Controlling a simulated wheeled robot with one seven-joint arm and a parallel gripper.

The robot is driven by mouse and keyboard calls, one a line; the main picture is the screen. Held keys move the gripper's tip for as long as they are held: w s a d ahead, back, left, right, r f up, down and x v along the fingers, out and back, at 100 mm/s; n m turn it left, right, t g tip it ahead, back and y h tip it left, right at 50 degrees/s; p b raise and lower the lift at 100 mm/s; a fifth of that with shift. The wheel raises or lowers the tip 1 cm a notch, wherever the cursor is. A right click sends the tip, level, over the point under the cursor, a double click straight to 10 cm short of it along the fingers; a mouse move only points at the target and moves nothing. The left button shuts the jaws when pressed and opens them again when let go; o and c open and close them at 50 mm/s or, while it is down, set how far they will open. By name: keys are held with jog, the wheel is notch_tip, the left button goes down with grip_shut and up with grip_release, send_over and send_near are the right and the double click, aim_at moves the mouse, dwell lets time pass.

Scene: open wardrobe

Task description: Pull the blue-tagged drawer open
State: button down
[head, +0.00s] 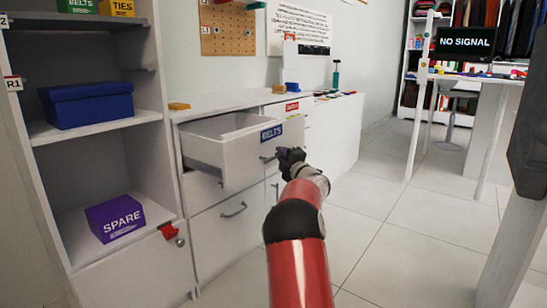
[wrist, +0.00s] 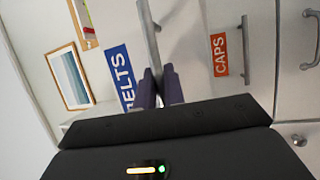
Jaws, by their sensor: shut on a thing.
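The blue-tagged drawer (head: 238,168) is white and stands well out from the cabinet, its open inside showing. Its blue tag (head: 272,133) reads BELTS; the tag also shows turned on its side in the wrist view (wrist: 118,72). My gripper (head: 278,156) is at the drawer front below the tag. In the wrist view its dark fingers (wrist: 159,84) are closed around the grey bar handle (wrist: 148,30). In the head view my gripper partly hides the handle.
A red CAPS tag (head: 292,107) marks a drawer beside the open one. A closed front with a handle (head: 233,209) lies below. An open shelf unit at left holds a blue box (head: 88,105) and a purple SPARE box (head: 115,218). Tiled floor (head: 385,235) is free at right.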

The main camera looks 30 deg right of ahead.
jog(key=shift+s+d, duration=0.15)
jog(key=shift+s, duration=0.45)
jog(key=c, duration=1.5)
grip_release()
jog(key=s+f, duration=0.1)
jog(key=s, duration=0.6)
jog(key=shift+s+f+b, duration=0.2)
jog(key=shift+s+b, duration=0.1)
jog(key=shift+s, duration=0.05)
